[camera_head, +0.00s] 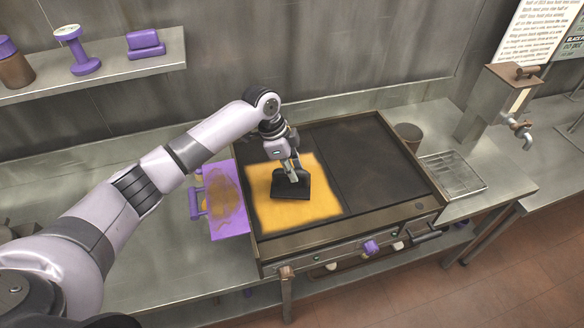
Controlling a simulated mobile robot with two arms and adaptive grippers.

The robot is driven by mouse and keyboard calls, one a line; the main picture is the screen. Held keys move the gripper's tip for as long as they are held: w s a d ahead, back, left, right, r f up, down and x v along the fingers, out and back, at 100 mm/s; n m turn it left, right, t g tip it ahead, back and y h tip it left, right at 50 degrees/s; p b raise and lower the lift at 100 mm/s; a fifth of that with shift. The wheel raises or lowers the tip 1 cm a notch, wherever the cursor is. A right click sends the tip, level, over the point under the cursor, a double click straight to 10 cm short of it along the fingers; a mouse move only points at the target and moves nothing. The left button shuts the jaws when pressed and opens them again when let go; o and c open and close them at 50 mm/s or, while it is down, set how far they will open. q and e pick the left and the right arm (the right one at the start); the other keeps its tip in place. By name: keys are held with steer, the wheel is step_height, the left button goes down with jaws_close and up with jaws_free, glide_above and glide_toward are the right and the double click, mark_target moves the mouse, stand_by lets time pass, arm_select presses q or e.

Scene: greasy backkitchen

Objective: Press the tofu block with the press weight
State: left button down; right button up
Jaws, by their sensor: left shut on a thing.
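My left gripper (292,176) points down over the left half of the griddle. It is shut on the black press weight (290,190), gripping it from above. The press weight is over a flat yellow-orange square area (312,208) on the griddle; I cannot tell whether it touches it or hangs just above. I cannot make out a separate tofu block; one may be hidden under the press weight. My right gripper is not in view.
The griddle (383,180) has a bare dark right half. A stained purple board (231,219) lies at its left edge. A grated tray (452,177) and a metal tank with a tap (493,103) stand to the right. A wall shelf (107,73) holds purple items.

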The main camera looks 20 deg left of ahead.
arm_select(q)
steer(key=p, duration=0.3)
stand_by(3.5)
step_height(320, 180, up, 3)
steer(key=shift+w+f+p, duration=0.15)
steer(key=shift+p, duration=1.05)
steer(key=shift+r, duration=2.75)
